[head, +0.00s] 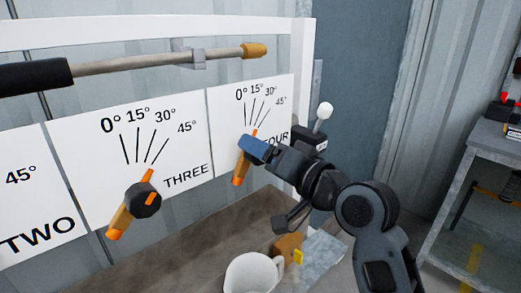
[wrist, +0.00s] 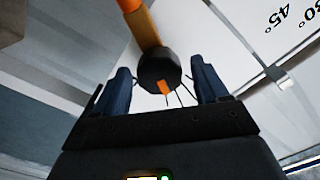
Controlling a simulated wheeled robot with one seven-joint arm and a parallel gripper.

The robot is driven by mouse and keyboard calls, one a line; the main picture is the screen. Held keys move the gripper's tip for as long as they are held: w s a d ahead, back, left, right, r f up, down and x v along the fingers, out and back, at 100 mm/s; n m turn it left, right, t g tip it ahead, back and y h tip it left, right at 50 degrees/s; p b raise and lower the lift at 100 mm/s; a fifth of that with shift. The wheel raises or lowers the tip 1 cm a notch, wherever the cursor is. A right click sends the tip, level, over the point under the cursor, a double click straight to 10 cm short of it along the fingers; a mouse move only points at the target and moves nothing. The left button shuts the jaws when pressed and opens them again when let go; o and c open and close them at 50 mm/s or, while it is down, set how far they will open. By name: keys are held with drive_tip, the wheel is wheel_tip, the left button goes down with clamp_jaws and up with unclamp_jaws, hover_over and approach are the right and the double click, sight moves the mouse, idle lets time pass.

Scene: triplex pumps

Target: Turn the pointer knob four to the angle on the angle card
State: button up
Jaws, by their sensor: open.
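Pointer knob four (head: 239,172) is on the white panel labelled FOUR, partly hidden behind my gripper. Its tan handle hangs down to the left and its orange pointer tip leans up and slightly right below the scale lines. I cannot tell which mark it meets. In the wrist view the knob's black hub (wrist: 157,68) sits between my blue fingers, with gaps visible on both sides. My gripper (head: 254,149) is open around the knob. I cannot make out a separate angle card.
Pointer knob three (head: 145,200) is on the panel to the left. A pipe (head: 150,63) runs above the panels. A white-ball lever (head: 324,111) stands close right of my gripper. A white mug (head: 250,277) and a brown block (head: 286,247) with a yellow piece are below.

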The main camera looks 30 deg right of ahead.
drive_tip(key=shift+w+a, duration=0.15)
drive_tip(key=shift+w, duration=0.3)
drive_tip(key=shift+c, duration=0.2)
